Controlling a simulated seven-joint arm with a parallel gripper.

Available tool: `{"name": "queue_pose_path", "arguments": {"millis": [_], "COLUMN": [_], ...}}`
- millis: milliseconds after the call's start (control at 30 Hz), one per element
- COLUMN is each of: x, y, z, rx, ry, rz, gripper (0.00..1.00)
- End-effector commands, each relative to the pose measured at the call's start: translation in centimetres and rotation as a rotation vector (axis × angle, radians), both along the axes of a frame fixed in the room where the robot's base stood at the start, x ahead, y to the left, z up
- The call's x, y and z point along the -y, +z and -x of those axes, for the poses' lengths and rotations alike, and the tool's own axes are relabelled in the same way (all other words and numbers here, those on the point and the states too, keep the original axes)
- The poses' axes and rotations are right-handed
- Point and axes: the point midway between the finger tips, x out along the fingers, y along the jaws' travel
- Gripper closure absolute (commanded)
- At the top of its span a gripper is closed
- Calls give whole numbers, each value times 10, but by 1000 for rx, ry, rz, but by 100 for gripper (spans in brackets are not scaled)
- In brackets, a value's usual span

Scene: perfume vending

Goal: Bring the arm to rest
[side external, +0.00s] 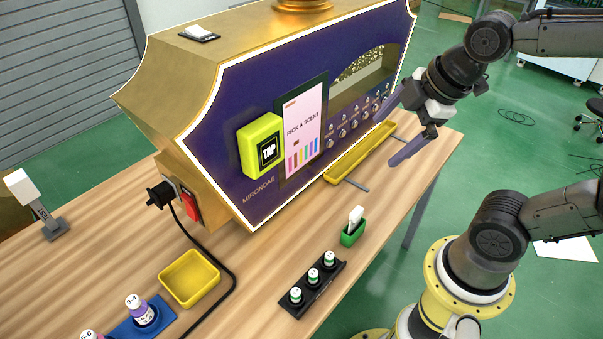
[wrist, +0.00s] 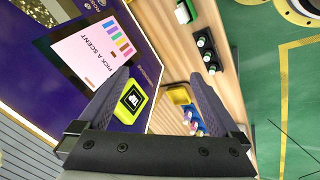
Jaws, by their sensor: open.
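My gripper (side external: 400,142) is at the right of the side view, in the air in front of the right part of the purple and gold vending machine (side external: 235,185). Its two long fingers are spread apart with nothing between them. In the wrist view my gripper (wrist: 158,88) also shows open and empty, with the machine's screen (wrist: 88,50) and the yellow-green tap reader (wrist: 130,102) beyond it. The fingers appear apart from the machine, though the exact gap is hard to judge.
A yellow tray (side external: 360,152) lies along the machine's front. The wooden table (side external: 270,262) holds a black rack of small bottles (side external: 313,287), a green holder (side external: 352,236), a yellow bin (side external: 190,279), a blue stand (side external: 155,325) with bottles and a black cable (side external: 228,272). Open air lies right of the table.

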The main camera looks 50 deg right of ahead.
Motion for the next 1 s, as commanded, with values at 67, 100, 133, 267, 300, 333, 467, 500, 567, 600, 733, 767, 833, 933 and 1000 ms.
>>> {"name": "queue_pose_path", "arguments": {"millis": [67,100,133,267,300,333,467,500,567,600,733,767,833,933,1000], "x": [-2,-3,-3,-4,-4,-4,-4,-4,-4,-4,-4,-4,-4,-4,-4], "y": [9,11,11,9,6,4,-1,-1,-1,-1,-1,-1,-1,-1,-1], "z": [17,25,30,48,51,54,58,58,58,58,58,58,58,58,58], "rx": [42,54,59,61,53,44,22,20,19,19,19,19,19,19,19], "ry": [-146,-224,-283,-524,-590,-633,-778,-805,-831,-839,-839,-839,-839,-839,-839], "rz": [-84,-129,-164,-299,-333,-353,-419,-431,-445,-449,-449,-449,-449,-449,-449], "gripper": [1,1,1,1,1,1,1,1,1,1,1,1,1,1,1]}}
